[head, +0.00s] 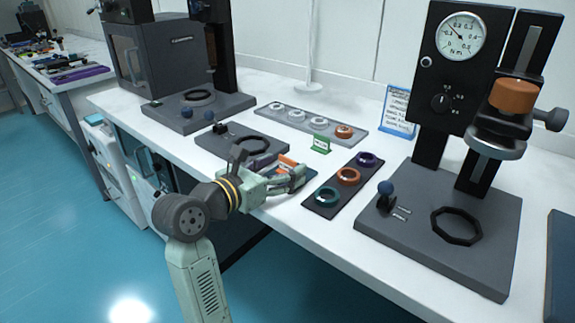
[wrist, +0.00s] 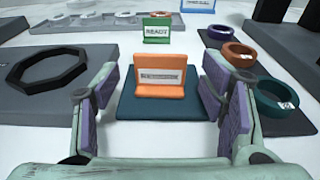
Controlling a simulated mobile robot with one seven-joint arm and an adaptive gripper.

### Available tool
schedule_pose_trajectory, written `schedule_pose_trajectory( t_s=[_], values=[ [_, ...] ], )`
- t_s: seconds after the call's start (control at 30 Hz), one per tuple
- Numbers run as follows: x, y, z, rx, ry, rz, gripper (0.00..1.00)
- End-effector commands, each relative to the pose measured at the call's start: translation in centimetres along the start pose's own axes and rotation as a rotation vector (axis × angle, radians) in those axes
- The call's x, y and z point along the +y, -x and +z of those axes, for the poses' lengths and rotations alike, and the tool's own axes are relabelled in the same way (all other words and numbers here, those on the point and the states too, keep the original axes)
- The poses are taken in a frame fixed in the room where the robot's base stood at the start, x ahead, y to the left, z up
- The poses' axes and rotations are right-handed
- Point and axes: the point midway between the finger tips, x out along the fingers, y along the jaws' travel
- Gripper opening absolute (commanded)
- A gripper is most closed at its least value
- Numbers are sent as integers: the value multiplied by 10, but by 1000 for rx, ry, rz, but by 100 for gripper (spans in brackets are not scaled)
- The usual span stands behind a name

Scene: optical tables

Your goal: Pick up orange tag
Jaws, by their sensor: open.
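The orange tag (wrist: 160,78) stands upright on a dark blue-green pad (wrist: 165,107) in the wrist view, with a pale label strip across its face. In the head view the orange tag (head: 287,163) is partly hidden by my gripper. My gripper (head: 285,179) is open, low over the table's front edge. In the wrist view its two purple-padded fingers (wrist: 160,100) are spread to the left and right of the tag. I see a gap between each finger and the tag, and nothing is held.
A green READY sign (wrist: 157,29) stands behind the tag. A dark tray (head: 321,203) with teal, orange and purple rings lies to the right. A dark plate with a black ring (head: 262,145) lies to the left. A gauge stand (head: 470,215) is at far right.

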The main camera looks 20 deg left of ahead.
Motion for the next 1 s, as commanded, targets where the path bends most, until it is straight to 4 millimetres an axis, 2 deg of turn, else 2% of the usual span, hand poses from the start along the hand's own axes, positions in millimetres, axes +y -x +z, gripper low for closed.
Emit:
schedule_pose_trajectory(
  t_s=[0.27,0.83,1.0],
  values=[
    [0,-2,0,-1,-1,-1,64],
    [0,-2,0,-1,-1,0,26],
    [0,-2,0,-1,-1,-1,26]
  ],
)
